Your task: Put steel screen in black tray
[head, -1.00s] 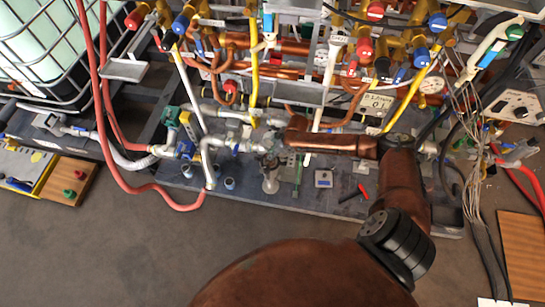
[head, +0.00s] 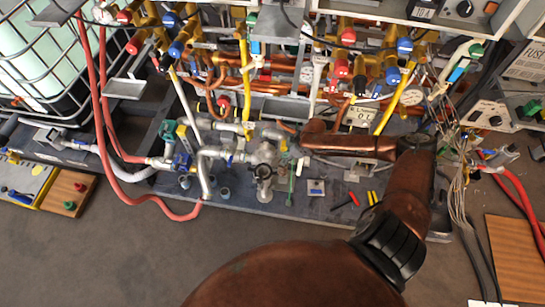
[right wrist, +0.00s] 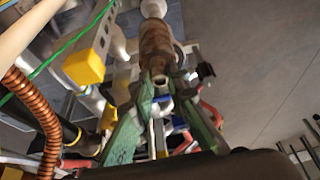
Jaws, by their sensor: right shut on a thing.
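My right gripper (right wrist: 164,88) has green fingers in the right wrist view. They are closed in on the near end of a brownish, rough-walled cylinder (right wrist: 156,44), which looks like the steel screen. Its far end meets a pale round part; I cannot tell whether they touch. In the head view my right arm comes in from the lower right, and its gripper (head: 284,148) is small among the grey pipes, just above a grey upright fitting (head: 263,172). The screen cannot be told apart there. I cannot pick out the black tray for sure. My left gripper is not in view.
Dense copper and brass piping with coloured valves (head: 340,68) fills the back. A red hose (head: 160,208) loops at the left. The dark base board (head: 310,212) carries a small square gauge (head: 316,187) and red and yellow sticks. A grey tray (head: 123,88) hangs at left.

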